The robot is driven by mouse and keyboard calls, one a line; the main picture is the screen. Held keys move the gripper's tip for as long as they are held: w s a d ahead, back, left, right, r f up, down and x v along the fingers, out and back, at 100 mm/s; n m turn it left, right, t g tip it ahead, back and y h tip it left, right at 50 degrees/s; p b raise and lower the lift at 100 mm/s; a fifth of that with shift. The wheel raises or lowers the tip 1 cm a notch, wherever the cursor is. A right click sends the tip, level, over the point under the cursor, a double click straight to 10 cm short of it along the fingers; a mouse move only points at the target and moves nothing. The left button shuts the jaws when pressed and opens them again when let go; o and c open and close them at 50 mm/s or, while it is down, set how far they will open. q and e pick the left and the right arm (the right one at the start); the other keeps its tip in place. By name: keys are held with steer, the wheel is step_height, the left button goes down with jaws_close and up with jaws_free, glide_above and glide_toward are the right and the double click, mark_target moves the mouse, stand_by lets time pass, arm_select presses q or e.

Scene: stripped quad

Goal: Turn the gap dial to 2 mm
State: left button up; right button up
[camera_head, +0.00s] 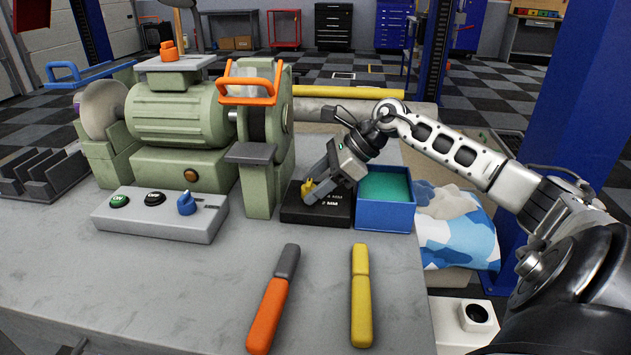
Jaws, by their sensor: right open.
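I cannot tell whether the fingers touch the knob. My left gripper is not in view.
A blue box with a green inside (385,214) stands right of the dial box. A control panel (162,214) with buttons and a blue switch lies left. An orange-handled tool (270,312) and a yellow one (361,300) lie in front. A patterned cloth (455,240) hangs at right.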

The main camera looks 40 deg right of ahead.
steer(key=c, duration=1)
steer(key=shift+o, duration=0.2)
